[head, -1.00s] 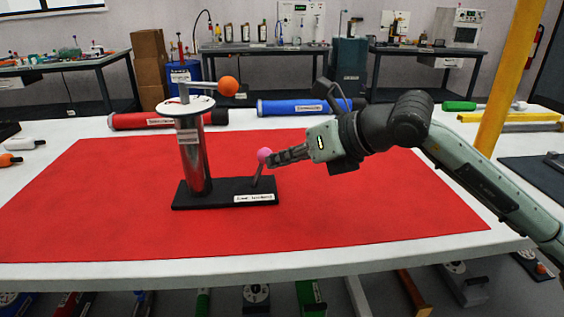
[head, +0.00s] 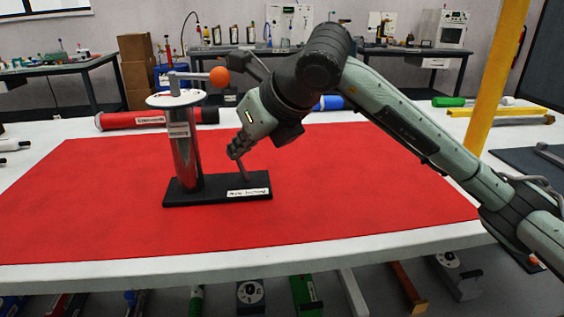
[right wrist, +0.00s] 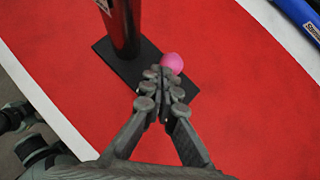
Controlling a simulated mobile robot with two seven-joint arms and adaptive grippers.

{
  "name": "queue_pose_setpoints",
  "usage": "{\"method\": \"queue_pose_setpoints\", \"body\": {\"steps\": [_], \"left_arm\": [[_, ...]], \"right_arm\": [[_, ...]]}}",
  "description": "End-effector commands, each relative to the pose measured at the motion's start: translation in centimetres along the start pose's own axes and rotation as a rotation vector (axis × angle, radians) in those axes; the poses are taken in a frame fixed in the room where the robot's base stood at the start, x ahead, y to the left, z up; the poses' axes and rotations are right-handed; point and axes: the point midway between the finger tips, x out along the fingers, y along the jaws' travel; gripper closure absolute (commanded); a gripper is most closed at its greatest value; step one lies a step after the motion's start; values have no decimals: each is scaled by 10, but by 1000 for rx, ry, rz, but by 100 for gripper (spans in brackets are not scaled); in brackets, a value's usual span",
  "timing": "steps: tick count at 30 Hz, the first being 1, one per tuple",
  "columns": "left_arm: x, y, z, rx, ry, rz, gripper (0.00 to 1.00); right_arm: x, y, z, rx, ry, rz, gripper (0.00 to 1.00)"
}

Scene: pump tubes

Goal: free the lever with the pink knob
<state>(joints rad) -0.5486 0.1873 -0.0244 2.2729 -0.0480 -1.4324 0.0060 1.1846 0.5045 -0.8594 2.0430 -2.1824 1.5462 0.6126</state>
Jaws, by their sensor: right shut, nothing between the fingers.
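A short grey lever (head: 245,170) stands on a black base plate (head: 210,196), beside a shiny metal cylinder (head: 186,155). Its pink knob (right wrist: 173,62) shows in the right wrist view, just beyond my fingertips. In the head view the knob is hidden by my right gripper (head: 237,149). That gripper points down at the lever's top, with its fingers together and nothing between them. In the right wrist view my right gripper (right wrist: 158,73) reaches right up to the knob; I cannot tell whether they touch. My left gripper is not in view.
An orange ball (head: 219,77) on a horizontal rod tops the cylinder, close to my right arm. A red tube (head: 150,119) and a partly hidden blue tube (head: 330,103) lie at the back. The red mat (head: 340,205) is otherwise clear.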

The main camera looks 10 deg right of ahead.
Motion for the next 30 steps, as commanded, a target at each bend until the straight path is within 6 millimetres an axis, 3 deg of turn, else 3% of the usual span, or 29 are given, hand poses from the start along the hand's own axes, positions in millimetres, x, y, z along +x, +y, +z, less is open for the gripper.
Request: {"method": "queue_pose_setpoints", "body": {"steps": [30], "left_arm": [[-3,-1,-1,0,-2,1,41]], "right_arm": [[-12,0,11,1,0,1,100]]}}
